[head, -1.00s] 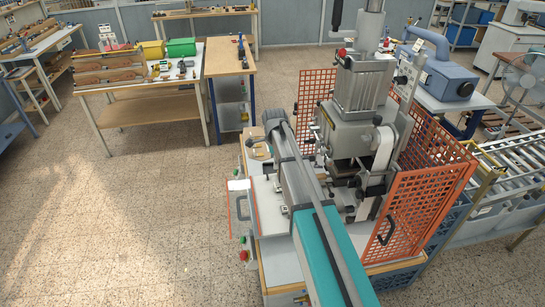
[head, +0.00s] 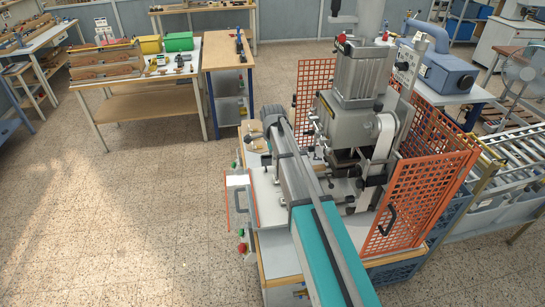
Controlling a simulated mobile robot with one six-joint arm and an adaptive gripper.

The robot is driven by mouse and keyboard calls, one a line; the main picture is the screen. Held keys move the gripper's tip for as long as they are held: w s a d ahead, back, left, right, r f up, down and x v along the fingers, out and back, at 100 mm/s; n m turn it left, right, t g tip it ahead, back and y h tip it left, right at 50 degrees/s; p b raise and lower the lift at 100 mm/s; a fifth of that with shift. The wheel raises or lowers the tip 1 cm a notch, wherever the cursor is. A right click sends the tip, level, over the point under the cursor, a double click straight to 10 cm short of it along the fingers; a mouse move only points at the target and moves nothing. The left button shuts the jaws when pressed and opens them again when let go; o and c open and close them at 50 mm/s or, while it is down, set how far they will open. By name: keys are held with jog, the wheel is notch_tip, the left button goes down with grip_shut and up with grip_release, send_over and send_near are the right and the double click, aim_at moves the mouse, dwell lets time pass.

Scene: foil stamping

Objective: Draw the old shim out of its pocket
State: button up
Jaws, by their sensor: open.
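The grey foil stamping press (head: 362,75) stands on a bench right of centre. My arm reaches from the bottom edge up and left across the front of the press, and its wrist end lies over the left part of the bench top. My gripper's fingers are hidden behind the wrist, so I see neither them nor anything between them. I cannot make out the old shim or its pocket; the arm and the press parts cover much of the working area.
Orange mesh guards (head: 425,195) flank the press, the nearer one with a dark handle. A roller conveyor (head: 510,165) stands at the right. A bench with a red and a green button (head: 241,248) is beside my arm. The floor (head: 140,220) at left is clear.

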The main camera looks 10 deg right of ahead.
aim_at(273, 176)
jog(key=shift+f+b, duration=5.3)
jog(key=shift+f, duration=0.25)
grip_shut()
jog(key=shift+a, duration=0.4)
jog(key=shift+a, duration=0.7)
jog(key=shift+a, duration=0.35)
jog(key=shift+a, duration=0.75)
